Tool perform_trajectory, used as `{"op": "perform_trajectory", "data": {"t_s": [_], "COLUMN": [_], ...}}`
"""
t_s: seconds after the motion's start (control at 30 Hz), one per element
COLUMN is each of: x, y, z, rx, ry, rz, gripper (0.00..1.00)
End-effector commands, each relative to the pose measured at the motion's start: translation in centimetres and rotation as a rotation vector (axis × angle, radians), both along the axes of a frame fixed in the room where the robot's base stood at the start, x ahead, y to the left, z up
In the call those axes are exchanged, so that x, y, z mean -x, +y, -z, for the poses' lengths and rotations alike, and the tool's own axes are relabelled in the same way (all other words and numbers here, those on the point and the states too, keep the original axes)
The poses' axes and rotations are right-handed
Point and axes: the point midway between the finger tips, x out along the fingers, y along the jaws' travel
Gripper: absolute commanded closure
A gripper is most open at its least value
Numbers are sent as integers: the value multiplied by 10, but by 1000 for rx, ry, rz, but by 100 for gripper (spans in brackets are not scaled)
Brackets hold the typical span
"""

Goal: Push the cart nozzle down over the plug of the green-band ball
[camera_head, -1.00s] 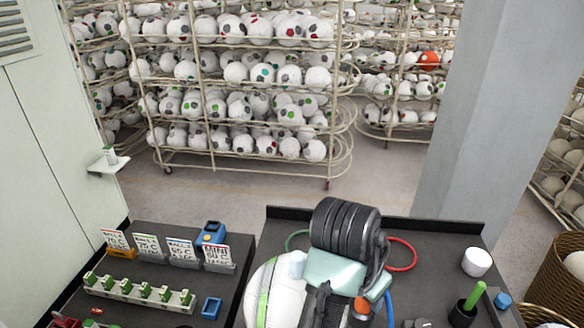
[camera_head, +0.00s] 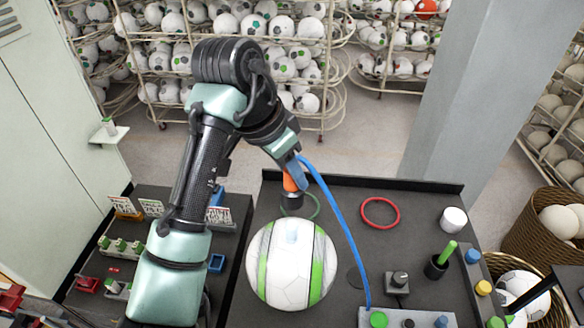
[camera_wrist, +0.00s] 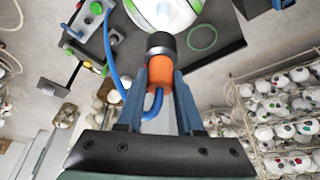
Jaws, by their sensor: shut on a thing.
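The white ball (camera_head: 275,290) with green bands sits on the dark bench in the head view. A pale blue plug-like piece (camera_head: 291,237) shows on its upper part. My gripper (camera_head: 294,178) is shut on the orange nozzle (camera_head: 289,185), which has a black end (camera_head: 291,201) and a blue hose (camera_head: 340,215). In the head view the nozzle appears just beyond the plug, with a gap between them. In the wrist view the orange nozzle (camera_wrist: 161,75) lies between my fingers and its black end (camera_wrist: 161,43) points toward the ball (camera_wrist: 165,10); the plug's contact is not clear there.
A button box (camera_head: 400,319) is in front. Ball racks stand behind; a basket (camera_head: 540,230) is at the right.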

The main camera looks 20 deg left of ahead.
Motion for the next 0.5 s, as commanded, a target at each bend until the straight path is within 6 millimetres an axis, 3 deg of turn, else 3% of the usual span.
{"op": "perform_trajectory", "data": {"t_s": [0.07,0.5], "x": [1,1], "y": [0,0], "z": [-2,38], "rx": [0,0], "ry": [0,0], "rz": [0,-1], "gripper": [100,100]}}
